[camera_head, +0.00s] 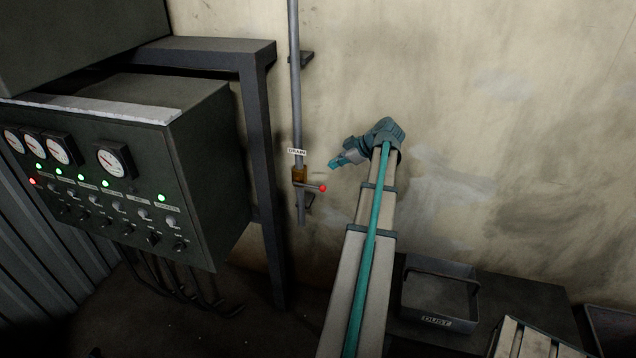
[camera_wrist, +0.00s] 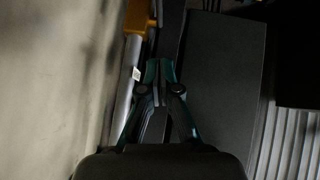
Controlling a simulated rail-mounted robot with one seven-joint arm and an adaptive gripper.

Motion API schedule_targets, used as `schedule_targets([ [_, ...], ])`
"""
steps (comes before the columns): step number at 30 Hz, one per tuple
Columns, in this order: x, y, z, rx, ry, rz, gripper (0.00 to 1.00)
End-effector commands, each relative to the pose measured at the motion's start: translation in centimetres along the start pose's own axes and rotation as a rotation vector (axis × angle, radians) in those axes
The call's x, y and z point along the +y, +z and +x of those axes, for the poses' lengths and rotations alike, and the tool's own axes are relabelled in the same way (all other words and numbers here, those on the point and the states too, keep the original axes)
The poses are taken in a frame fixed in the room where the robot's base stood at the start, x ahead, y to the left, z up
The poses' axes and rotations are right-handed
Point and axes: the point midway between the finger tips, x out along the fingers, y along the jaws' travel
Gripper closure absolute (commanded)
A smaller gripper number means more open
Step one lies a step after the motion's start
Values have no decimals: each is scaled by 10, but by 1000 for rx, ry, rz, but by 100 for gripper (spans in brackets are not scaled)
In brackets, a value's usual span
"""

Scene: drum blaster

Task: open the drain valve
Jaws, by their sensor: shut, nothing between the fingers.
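The drain valve (camera_head: 299,175) is a brass body on a thin vertical grey pipe (camera_head: 295,90) along the wall. Its lever (camera_head: 311,187) points right, crosswise to the pipe, and ends in a red knob (camera_head: 323,188). A white "DRAIN" label (camera_head: 297,152) sits just above the valve. My gripper (camera_head: 334,163) is shut and empty, up and to the right of the knob and apart from it. In the wrist view the shut fingers (camera_wrist: 160,72) lie beside the pipe (camera_wrist: 127,85), with the orange-brown valve body (camera_wrist: 135,15) beyond them. The red knob is not clear there.
A dark control cabinet (camera_head: 205,150) with gauges, switches and lit lamps stands at the left. A dark frame post (camera_head: 262,190) rises between it and the pipe. The wall (camera_head: 520,130) is bare at the right. A grey "DUST" bin (camera_head: 440,290) stands low at the right.

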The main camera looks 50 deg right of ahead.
Motion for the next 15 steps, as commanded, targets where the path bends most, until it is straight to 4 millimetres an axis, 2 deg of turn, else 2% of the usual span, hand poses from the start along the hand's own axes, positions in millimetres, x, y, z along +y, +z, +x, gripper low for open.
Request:
schedule_targets([
  [10, 0, 0, 1, -1, 0, 0, 100],
  [15, 0, -1, 12, -1, -3, 1, 100],
])
